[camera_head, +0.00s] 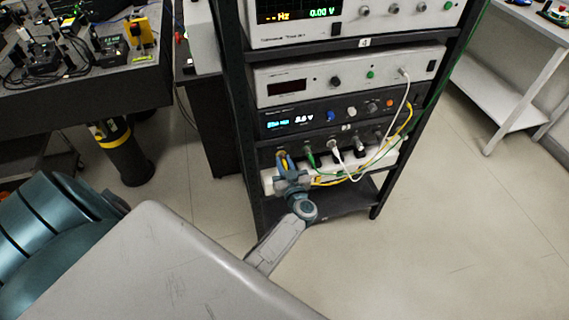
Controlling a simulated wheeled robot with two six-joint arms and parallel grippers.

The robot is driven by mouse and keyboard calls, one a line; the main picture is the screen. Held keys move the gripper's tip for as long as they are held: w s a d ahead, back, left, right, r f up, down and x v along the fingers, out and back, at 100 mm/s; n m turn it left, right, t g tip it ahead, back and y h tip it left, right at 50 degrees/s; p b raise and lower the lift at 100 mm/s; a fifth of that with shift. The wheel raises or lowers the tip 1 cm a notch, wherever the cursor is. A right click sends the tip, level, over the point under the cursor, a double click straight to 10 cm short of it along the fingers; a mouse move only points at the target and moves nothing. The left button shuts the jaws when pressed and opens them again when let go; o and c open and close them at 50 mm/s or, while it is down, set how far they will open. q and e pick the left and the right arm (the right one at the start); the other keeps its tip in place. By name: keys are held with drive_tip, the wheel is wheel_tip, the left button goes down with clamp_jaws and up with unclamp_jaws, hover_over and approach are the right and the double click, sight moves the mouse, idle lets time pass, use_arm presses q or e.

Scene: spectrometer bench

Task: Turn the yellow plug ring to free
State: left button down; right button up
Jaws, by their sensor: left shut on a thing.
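The yellow plug ring (285,157) shows as a small yellow patch at the left of the lower rack panel (320,150), between the fingers of my left gripper (285,162). The gripper is shut on it, and the fingers hide most of the ring. I cannot tell which way the ring is turned. My left arm reaches up to it from below. My right gripper is not in view.
The rack (231,100) holds several instruments with knobs. White, yellow and green cables (395,128) hang just right of the gripper, before a white power strip (383,160). An optical bench (130,88) stands at left.

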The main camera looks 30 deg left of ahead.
use_arm(q)
drive_tip(key=shift+n, duration=0.3)
drive_tip(key=n, duration=0.2)
drive_tip(key=shift+n, duration=0.4)
drive_tip(key=n, duration=0.4)
drive_tip(key=shift+s+f+n, duration=0.1)
drive_tip(key=shift+f+n, duration=0.05)
drive_tip(key=shift+n, duration=0.15)
drive_tip(key=n+b, duration=0.1)
drive_tip(key=n, duration=0.2)
drive_tip(key=shift+b, duration=0.35)
drive_tip(key=n+b, duration=0.1)
drive_tip(key=n, duration=0.2)
drive_tip(key=shift+a+f+n, duration=0.1)
drive_tip(key=shift+n, duration=0.3)
drive_tip(key=shift+n+b, duration=0.65)
drive_tip(key=shift+n, duration=0.45)
drive_tip(key=c, duration=1.3)
unclamp_jaws()
